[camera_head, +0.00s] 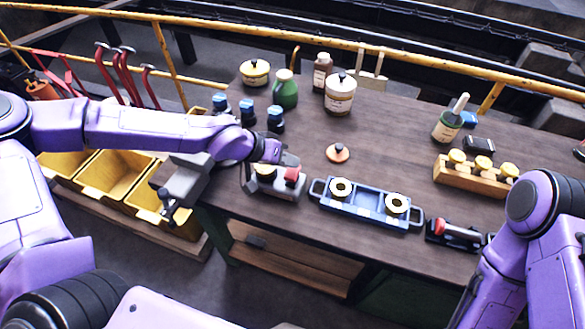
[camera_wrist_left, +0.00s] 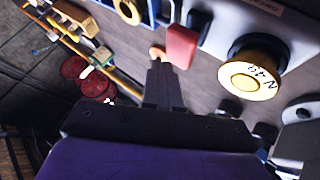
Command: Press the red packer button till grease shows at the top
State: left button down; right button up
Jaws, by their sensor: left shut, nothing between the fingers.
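The grey packer (camera_head: 272,190) sits at the front left of the table. Its red button (camera_head: 293,174) is on its right side; in the left wrist view the red button (camera_wrist_left: 182,46) is just beyond my fingers. A brass-topped round piece (camera_wrist_left: 250,82) with dark markings and a black collar sits on the packer beside the button. My left gripper (camera_head: 290,159) is shut and empty, close to the button; in the wrist view its fingers (camera_wrist_left: 163,72) point near the button. I cannot tell whether they touch. I see no grease. My right gripper is out of view.
A blue tray (camera_head: 368,212) with two brass-coloured rings stands right of the packer. A copper-coloured lidded disc (camera_head: 338,152) lies behind it. A grey vise (camera_head: 180,185) is at the table's left end. Jars, bottles and a wooden block (camera_head: 470,178) stand farther back and right.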

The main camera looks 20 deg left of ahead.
aim_at(289, 172)
pick_arm(q)
jog(key=shift+r, duration=0.1)
notch_tip(289, 172, up, 3)
jog(key=p, duration=0.3)
jog(key=shift+f+p, duration=0.2)
jog(key=shift+p, duration=0.1)
jog(key=shift+r+p, duration=0.35)
jog(key=shift+r, duration=0.8)
jog(key=shift+f, duration=0.1)
